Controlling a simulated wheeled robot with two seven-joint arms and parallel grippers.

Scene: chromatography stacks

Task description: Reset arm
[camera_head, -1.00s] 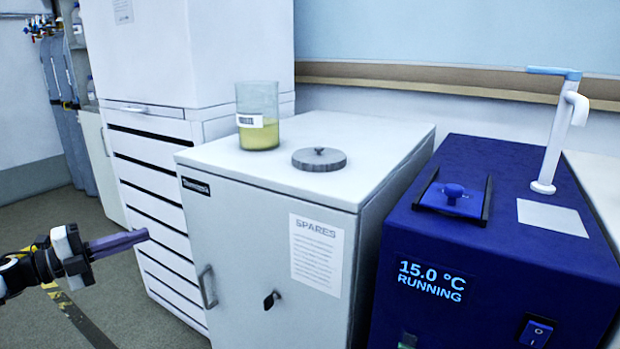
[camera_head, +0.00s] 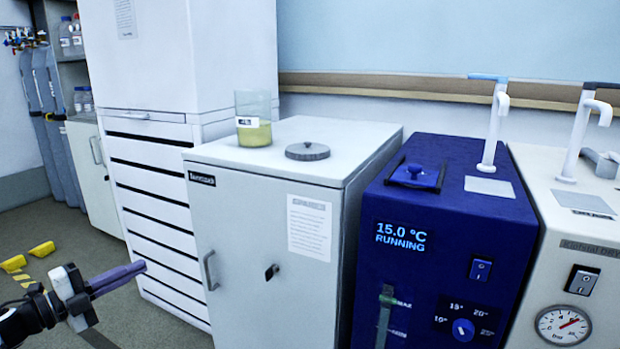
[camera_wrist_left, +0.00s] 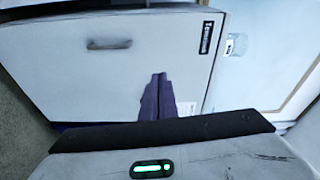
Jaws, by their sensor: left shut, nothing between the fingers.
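My left gripper (camera_head: 142,266) comes in at the lower left of the head view, in front of the drawer stack. Its two purple fingers are together, with nothing between them, and they touch nothing. The left wrist view shows the same shut fingers (camera_wrist_left: 158,78) in front of the grey cabinet door (camera_wrist_left: 120,60). My right gripper is in neither view.
A white cabinet (camera_head: 250,230) bears a beaker of yellow liquid (camera_head: 254,131) and a grey round lid (camera_head: 307,151). Right of it stand a blue chiller (camera_head: 440,200) reading 15.0 °C and a cream unit with a gauge (camera_head: 562,325). Yellow blocks (camera_head: 42,249) lie on the floor at left.

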